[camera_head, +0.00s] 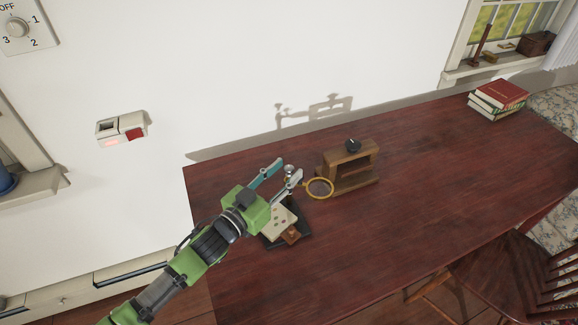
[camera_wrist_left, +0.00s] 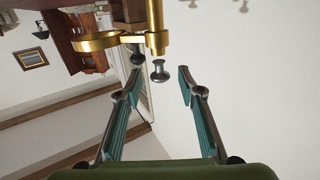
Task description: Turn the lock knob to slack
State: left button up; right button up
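A brass ring (camera_head: 319,187) on a clamp stands over a dark base (camera_head: 273,243) near the table's left end. In the left wrist view the ring (camera_wrist_left: 88,42) joins a clamp on a brass upright rod (camera_wrist_left: 156,20). A small grey metal knob (camera_wrist_left: 159,72), probably the lock knob, sticks out from the clamp. My left gripper (camera_head: 288,168) is open at the stand. In the left wrist view the knob appears between its fingertips (camera_wrist_left: 160,80), with a gap on each side; its depth between them is hard to tell. My right gripper is out of view.
A wooden frame (camera_head: 361,180) with a black knob (camera_head: 353,145) stands just right of the ring. A brown block (camera_head: 291,236) is at the dark base. Books (camera_head: 498,95) lie at the far right. The middle of the table (camera_head: 420,180) is clear.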

pick_arm(q)
jog(key=shift+x, duration=1.1)
grip_shut()
